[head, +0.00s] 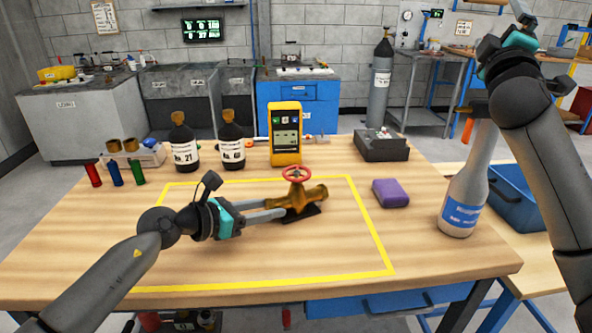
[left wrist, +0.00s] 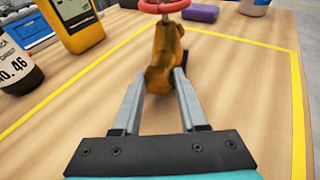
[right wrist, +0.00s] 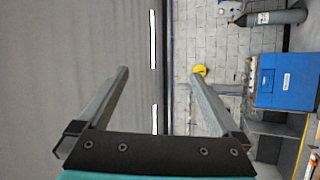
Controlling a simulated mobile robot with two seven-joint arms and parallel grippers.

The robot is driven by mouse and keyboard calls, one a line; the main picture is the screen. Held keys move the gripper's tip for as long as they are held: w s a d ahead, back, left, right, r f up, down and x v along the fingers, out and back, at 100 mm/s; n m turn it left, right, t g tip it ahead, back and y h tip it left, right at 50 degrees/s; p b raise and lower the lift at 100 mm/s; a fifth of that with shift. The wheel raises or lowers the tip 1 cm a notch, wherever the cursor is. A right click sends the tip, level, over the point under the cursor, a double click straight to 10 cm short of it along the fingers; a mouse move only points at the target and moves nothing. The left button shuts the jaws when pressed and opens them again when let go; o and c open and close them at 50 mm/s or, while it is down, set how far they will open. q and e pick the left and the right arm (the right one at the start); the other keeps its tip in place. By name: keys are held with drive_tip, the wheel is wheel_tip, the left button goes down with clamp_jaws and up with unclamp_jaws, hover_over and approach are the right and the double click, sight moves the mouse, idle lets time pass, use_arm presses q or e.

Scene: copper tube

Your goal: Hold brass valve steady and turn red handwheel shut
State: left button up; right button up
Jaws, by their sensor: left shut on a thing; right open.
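The brass valve (head: 300,199) sits on a small dark base inside the yellow-taped area of the bench. Its red handwheel (head: 296,173) is on top. My left gripper (head: 281,209) reaches in from the left and is shut on the left end of the valve body. The left wrist view shows the valve (left wrist: 163,62) between the fingers, with the handwheel (left wrist: 163,6) cut off at the top edge. My right gripper is open and empty in the right wrist view (right wrist: 160,72); the raised right arm is at the upper right of the head view, away from the valve.
A yellow meter (head: 285,135) and dark bottles (head: 185,142) stand behind the taped area. A purple sponge-like block (head: 390,193) lies right of the valve. Front bench space is clear.

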drive_tip(key=w+a+f+n+t+y, duration=0.1)
drive_tip(key=a+n, duration=0.1)
drive_tip(key=a, duration=0.3)
drive_tip(key=w+a+f+n+y, duration=0.1)
drive_tip(key=a+n+y, duration=0.1)
drive_tip(key=a, duration=0.3)
drive_tip(key=n+g+y, duration=0.3)
drive_tip(key=n+y, duration=0.4)
drive_tip(key=n, duration=1.5)
approach(295, 167)
drive_tip(key=w, duration=0.9)
drive_tip(key=shift+w+f, duration=0.1)
drive_tip(key=shift+w, duration=0.3)
drive_tip(key=shift+h, duration=0.4)
drive_tip(key=c, duration=1.3)
